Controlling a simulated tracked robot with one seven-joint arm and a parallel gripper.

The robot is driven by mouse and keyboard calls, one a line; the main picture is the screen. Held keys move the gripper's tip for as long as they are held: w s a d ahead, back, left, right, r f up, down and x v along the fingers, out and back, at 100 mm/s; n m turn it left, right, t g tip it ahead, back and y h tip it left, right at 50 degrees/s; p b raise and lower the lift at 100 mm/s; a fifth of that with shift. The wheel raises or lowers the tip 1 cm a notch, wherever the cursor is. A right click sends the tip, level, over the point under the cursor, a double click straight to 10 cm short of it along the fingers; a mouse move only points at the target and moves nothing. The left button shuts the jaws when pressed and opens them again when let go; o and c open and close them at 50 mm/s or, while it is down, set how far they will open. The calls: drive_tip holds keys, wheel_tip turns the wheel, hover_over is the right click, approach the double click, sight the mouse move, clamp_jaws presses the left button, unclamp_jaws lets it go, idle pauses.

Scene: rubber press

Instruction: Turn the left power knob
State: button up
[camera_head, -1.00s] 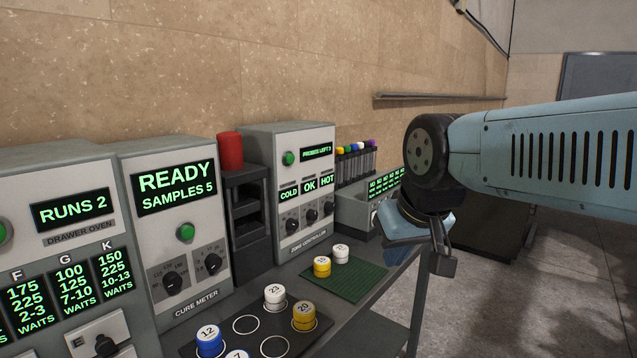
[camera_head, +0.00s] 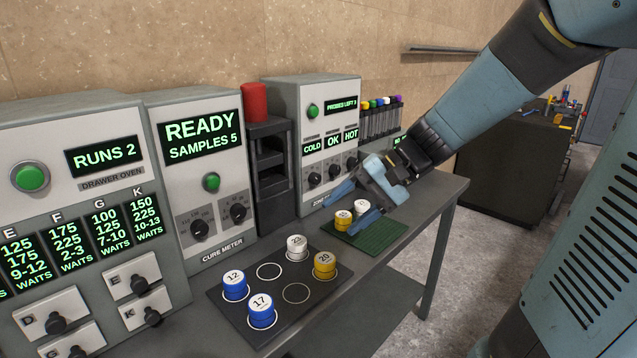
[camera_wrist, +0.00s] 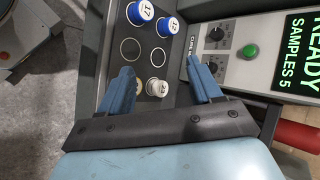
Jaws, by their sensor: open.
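The zone controller (camera_head: 287,112) has a row of knobs under its COLD, OK and HOT displays. Its left knob (camera_head: 314,180) sits below COLD, beside the middle knob (camera_head: 333,171). The lettering by these knobs is too small to read. My gripper (camera_head: 341,214) is open and empty, in front of and right of this row, above the green mat (camera_head: 378,237). The right knob is close behind it. In the wrist view my gripper (camera_wrist: 158,66) shows two spread blue fingers over the pucks, with cure meter knobs (camera_wrist: 215,35) beyond the right finger.
The cure meter (camera_head: 162,160) and drawer oven (camera_head: 60,130) stand left. A black rack with a red cylinder (camera_head: 254,101) stands between the meter and controller. Pucks stand on the dark tray (camera_head: 232,316) and mat. A tube rack (camera_head: 378,122) is behind my arm.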

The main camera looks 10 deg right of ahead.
drive_tip(key=w+f+m+t+y, duration=0.1)
drive_tip(key=w+m+y, duration=0.2)
drive_tip(key=w, duration=0.3)
drive_tip(key=m+t, duration=0.9)
drive_tip(key=t, duration=0.2)
approach(318, 180)
drive_tip(key=x, duration=0.8)
drive_tip(key=shift+w+a, duration=0.1)
drive_tip(key=shift+w, duration=0.05)
drive_tip(key=shift+c, duration=0.2)
drive_tip(key=shift+f, duration=0.1)
drive_tip(key=c, duration=1)
drive_tip(key=shift+m, duration=0.3)
